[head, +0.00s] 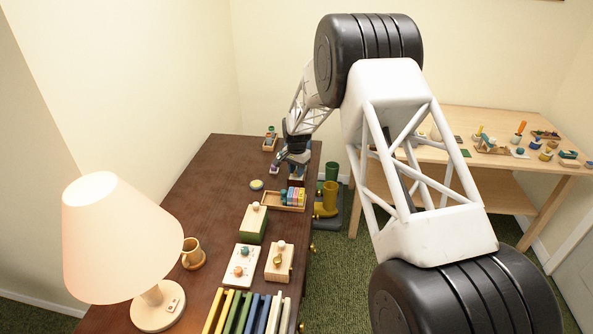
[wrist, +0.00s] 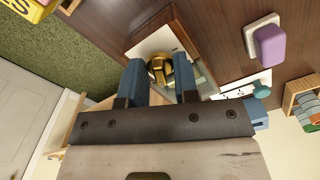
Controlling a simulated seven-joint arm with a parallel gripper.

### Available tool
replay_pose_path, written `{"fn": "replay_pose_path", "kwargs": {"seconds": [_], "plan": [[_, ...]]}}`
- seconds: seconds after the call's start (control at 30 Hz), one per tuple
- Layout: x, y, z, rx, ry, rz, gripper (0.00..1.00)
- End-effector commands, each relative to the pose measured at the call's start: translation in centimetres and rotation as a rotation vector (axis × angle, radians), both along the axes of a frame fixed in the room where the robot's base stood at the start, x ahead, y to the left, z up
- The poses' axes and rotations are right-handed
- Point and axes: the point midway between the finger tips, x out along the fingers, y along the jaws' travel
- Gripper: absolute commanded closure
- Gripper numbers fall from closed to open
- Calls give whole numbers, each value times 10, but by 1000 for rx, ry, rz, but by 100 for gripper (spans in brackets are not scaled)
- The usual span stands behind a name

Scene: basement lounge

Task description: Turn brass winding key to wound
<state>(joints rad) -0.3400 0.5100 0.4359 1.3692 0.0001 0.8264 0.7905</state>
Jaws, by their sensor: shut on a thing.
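The brass winding key (wrist: 159,67) shows between my fingers in the wrist view, over the pale face of a box with brown wooden sides (wrist: 168,25). My gripper (wrist: 161,63) is shut on the key, with one blue finger on each side of it. The fingers hide part of the key and the lower part of the box, and I cannot read how far the key is turned. In the head view my gripper (head: 291,159) is at the far right part of the dark table (head: 215,185), and the key is too small to make out there.
A purple block on a white base (wrist: 268,42) and a small wooden crate (wrist: 300,97) stand close by. A tray of coloured blocks (head: 284,199), a lamp (head: 122,235) and wooden boxes are on the near table. Yellow boots (head: 328,200) stand on the floor beside it.

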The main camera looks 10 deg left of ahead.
Motion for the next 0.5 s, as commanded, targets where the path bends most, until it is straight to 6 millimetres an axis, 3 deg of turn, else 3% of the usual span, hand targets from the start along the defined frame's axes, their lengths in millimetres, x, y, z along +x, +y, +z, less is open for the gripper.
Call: {"fn": "replay_pose_path", "kwargs": {"seconds": [0.5], "plan": [[0, -1, -1, -1, 0, -455, 95]]}}
